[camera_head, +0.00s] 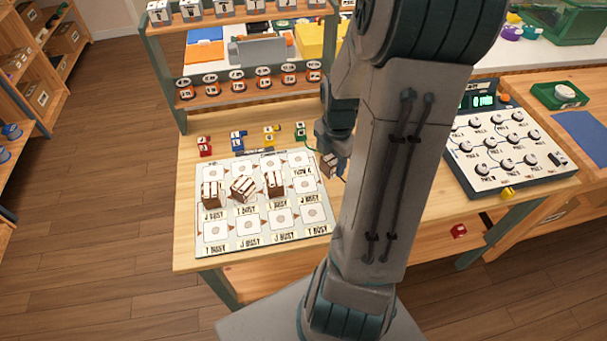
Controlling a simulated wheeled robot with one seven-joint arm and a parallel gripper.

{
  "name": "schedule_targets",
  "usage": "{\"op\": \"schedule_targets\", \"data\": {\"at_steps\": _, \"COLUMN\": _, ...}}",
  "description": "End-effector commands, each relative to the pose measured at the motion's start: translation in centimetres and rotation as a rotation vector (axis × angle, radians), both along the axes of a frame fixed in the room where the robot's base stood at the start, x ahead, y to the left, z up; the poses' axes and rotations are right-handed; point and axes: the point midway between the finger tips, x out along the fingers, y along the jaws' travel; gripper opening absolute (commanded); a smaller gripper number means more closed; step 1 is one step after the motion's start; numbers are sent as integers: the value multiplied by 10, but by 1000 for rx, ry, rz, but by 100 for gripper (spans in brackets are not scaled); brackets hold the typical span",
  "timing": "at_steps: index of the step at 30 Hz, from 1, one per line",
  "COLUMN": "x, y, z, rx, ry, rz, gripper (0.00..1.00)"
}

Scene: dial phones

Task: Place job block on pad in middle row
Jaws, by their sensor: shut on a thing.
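A white board (264,246) printed with rows of pads lies on the wooden table. Three brown striped blocks sit along its middle row: a left one (211,193), a second, turned one (243,189) and a third (274,184). The rightmost middle-row pad (304,186) is bare. My gripper (333,166) is shut on a similar brown job block (327,162), near the board's upper right edge. My arm hides part of the gripper and the table behind it. The gap between the held block and the surface cannot be told.
Small red (204,147), blue (237,141), yellow (269,137) and green (300,131) pieces stand behind the board. A shelf rack (240,97) rises behind them. A dial panel (505,150) lies to the right. The board's front row is clear.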

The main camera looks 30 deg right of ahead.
Motion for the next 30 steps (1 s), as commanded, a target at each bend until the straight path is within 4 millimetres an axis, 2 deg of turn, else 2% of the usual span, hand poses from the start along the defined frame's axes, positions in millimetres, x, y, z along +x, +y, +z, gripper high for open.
{"op": "schedule_targets", "data": {"at_steps": 3, "x": 19, "y": 23, "z": -19, "rx": 3, "ry": 2, "rz": 7, "gripper": 16}}
{"op": "schedule_targets", "data": {"at_steps": 6, "x": 30, "y": 37, "z": -29, "rx": 2, "ry": 2, "rz": 6, "gripper": 16}}
{"op": "schedule_targets", "data": {"at_steps": 11, "x": 43, "y": 50, "z": -39, "rx": 1, "ry": 0, "rz": 2, "gripper": 16}}
{"op": "schedule_targets", "data": {"at_steps": 15, "x": 46, "y": 53, "z": -45, "rx": 0, "ry": 1, "rz": 0, "gripper": 16}}
{"op": "schedule_targets", "data": {"at_steps": 23, "x": 45, "y": 54, "z": -79, "rx": 1, "ry": 3, "rz": 0, "gripper": 16}}
{"op": "schedule_targets", "data": {"at_steps": 30, "x": 46, "y": 53, "z": -82, "rx": 0, "ry": -1, "rz": -2, "gripper": 16}}
